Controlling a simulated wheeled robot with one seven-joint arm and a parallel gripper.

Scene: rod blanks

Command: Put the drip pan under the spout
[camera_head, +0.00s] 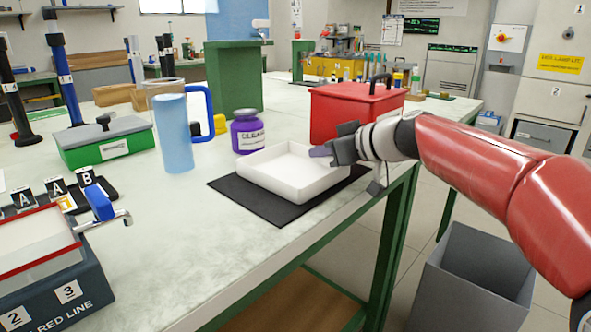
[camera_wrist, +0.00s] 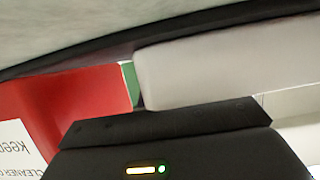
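The drip pan looks to be the shallow white square tray (camera_head: 270,183), lying on a black mat (camera_head: 228,190) near the table's right edge. My gripper (camera_head: 322,152) is at the pan's right rear rim; I cannot tell whether its fingers are touching or closed on it. In the wrist view a pale wall, likely the pan's (camera_wrist: 220,68), is close to the gripper's dark body, and the fingertips are hidden. A metal spout with a blue handle (camera_head: 100,203), like a tap, sticks out at the front left over the table, beside a dark box.
A red box (camera_head: 350,112) is behind my gripper. A green case (camera_head: 105,142) lies at left. The white tabletop (camera_head: 165,220) between pan and spout is clear. A grey bin (camera_head: 475,270) stands below.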

